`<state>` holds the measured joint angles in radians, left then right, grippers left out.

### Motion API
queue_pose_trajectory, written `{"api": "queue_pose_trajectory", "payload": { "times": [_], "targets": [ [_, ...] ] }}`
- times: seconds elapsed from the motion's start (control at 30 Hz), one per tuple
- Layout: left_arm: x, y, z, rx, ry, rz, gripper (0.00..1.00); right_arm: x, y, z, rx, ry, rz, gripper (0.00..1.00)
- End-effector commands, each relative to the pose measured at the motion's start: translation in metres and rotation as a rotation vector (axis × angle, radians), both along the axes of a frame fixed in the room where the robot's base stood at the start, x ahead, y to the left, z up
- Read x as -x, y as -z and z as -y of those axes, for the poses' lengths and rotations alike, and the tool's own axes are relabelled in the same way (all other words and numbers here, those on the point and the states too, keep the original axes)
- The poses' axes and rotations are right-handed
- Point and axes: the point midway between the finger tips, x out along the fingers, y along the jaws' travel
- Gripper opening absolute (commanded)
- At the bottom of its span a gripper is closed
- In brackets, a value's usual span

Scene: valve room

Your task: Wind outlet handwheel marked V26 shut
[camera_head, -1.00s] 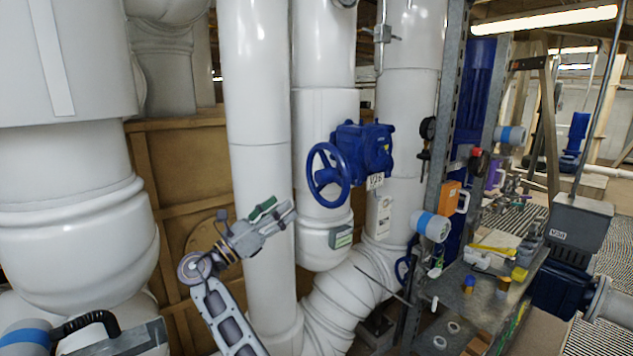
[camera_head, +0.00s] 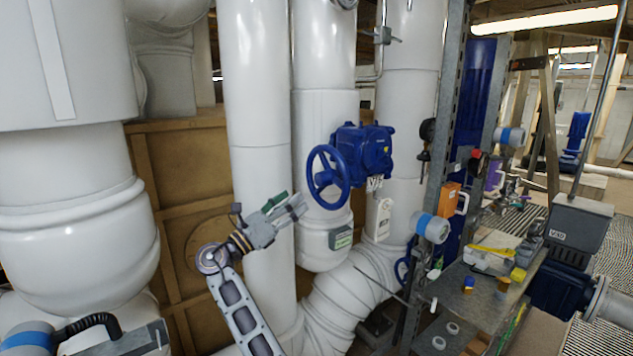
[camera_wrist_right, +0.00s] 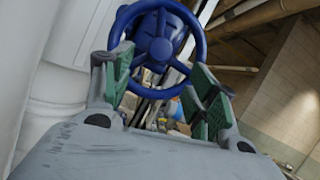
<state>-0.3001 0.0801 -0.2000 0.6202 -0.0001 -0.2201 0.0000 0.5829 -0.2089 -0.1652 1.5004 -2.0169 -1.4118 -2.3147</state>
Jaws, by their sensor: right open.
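The blue outlet handwheel (camera_head: 315,178) is mounted on a blue gearbox on the white pipe. A small white tag (camera_head: 375,184) hangs below the gearbox; its print is too small to read surely. My right gripper (camera_head: 296,204) is just left of and below the wheel, apart from it. In the right wrist view the wheel (camera_wrist_right: 160,47) lies ahead, beyond the open, empty fingers (camera_wrist_right: 160,92) with green pads. My left gripper is not in view.
A white pipe (camera_head: 262,90) stands directly behind my right arm. A steel shelf (camera_head: 468,300) with cans and tools stands to the right. An orange box (camera_head: 452,197) and a blue-banded white cylinder (camera_head: 430,228) sit near the shelf post. Space in front of the wheel looks clear.

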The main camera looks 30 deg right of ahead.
Motion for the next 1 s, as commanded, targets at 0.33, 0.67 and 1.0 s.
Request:
{"api": "queue_pose_trajectory", "payload": {
  "times": [0.33, 0.67, 1.0],
  "targets": [
    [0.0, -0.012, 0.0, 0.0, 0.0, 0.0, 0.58, -0.007, -0.02, 0.043, 0.001, 0.002, 0.001, 0.58],
    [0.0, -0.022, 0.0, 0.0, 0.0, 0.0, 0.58, -0.013, -0.034, 0.079, 0.001, 0.001, 0.0, 0.58],
    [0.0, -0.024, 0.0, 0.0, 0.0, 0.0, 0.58, -0.015, -0.037, 0.091, 0.0, -0.002, -0.001, 0.58]
  ]
}}
